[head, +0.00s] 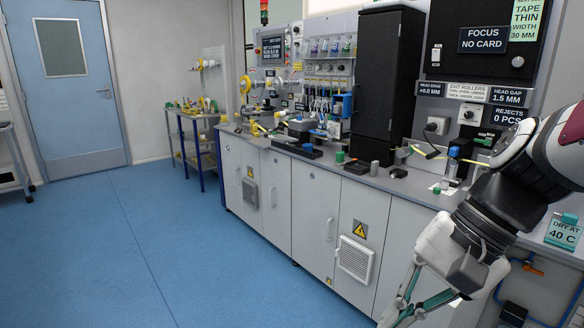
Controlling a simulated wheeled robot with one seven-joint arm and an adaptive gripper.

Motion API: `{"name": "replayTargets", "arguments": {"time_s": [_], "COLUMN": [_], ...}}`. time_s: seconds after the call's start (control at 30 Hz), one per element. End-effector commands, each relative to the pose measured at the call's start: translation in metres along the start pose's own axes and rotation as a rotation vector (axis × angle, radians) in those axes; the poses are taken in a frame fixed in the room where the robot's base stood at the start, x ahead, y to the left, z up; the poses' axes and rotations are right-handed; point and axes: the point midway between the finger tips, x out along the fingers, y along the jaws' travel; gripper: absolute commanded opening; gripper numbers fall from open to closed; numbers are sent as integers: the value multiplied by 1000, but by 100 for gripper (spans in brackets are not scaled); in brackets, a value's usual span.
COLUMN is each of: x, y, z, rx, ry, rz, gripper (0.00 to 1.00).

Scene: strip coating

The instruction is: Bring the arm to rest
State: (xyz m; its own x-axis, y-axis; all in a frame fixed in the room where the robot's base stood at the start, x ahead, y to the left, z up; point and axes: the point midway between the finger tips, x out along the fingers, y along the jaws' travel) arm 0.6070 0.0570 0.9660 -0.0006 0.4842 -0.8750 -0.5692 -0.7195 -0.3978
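My arm enters from the right edge and reaches down and left in front of the bench. My gripper (410,304) hangs at the bottom right, beside the cabinet fronts and above the floor. Its pale linkages and teal finger parts show, but the fingertips run to the bottom edge, so whether it is open or shut is unclear. I see nothing held between the visible parts of the fingers.
A long grey bench (317,172) runs along the wall, crowded with instruments and a tall black cabinet (385,85). My arm passes close in front of its right end. Blue floor (160,240) is clear on the left. A side table (200,118) and a blue door (75,85) stand behind.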

Motion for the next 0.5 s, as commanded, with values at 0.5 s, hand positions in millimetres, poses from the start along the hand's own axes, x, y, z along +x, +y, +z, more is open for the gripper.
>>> {"name": "replayTargets", "arguments": {"time_s": [0.5], "x": [-18], "y": [108], "z": [75], "rx": [-516], "ry": [202], "rz": [413], "gripper": [0]}}
